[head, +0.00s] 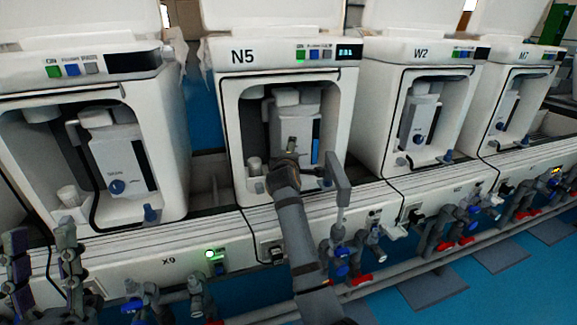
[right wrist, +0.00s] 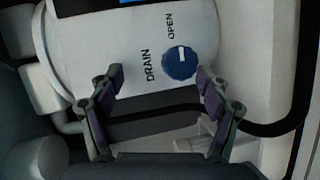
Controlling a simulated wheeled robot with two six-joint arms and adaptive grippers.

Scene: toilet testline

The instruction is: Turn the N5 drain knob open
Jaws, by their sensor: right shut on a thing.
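In the right wrist view, the blue drain knob (right wrist: 179,64) is on the white tank wall beside the words DRAIN and OPEN. Its white mark is near the top, on the OPEN side. In the head view my right arm hides the knob. My left gripper (head: 40,248) is open and empty at lower left.
Similar units stand on both sides, W2 (head: 380,85) to the right. A white ledge with a green-lit switch (head: 210,254) runs below. Grey pipes with red and blue valve handles (head: 362,279) lie in front. A dark hose (right wrist: 275,128) curves around the tank.

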